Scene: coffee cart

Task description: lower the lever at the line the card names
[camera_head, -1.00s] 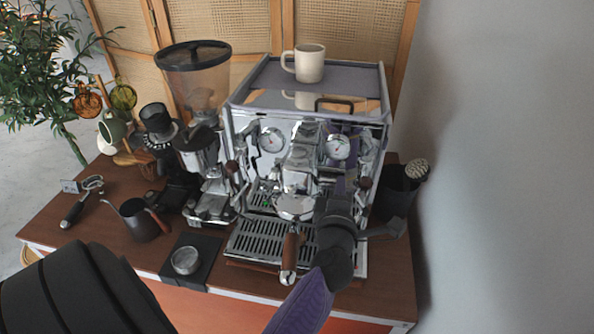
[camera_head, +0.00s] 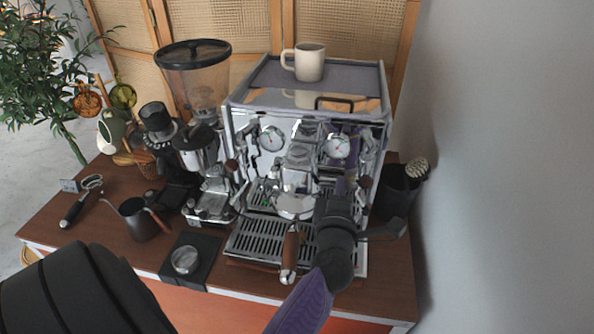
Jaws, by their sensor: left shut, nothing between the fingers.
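The chrome espresso machine (camera_head: 250,100) stands at the centre of the cart. A wooden-tipped lever (camera_head: 232,165) shows on its left side and another (camera_head: 365,182) on its right. My left gripper (camera_head: 338,207) is shut and empty, in front of the machine's right half, left of the right lever in the picture. It hides part of the machine's front, and its fingertips are hard to make out. I cannot tell whether it touches anything. My right gripper is not in view.
A wooden-handled portafilter (camera_head: 290,250) sticks out just left of my left gripper. A dark container (camera_head: 397,190) stands right of the machine, near the wall. A grinder (camera_head: 200,150), a kettle (camera_head: 137,220) and a tamping mat (camera_head: 205,250) are to the left. A mug (camera_head: 309,62) sits on top.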

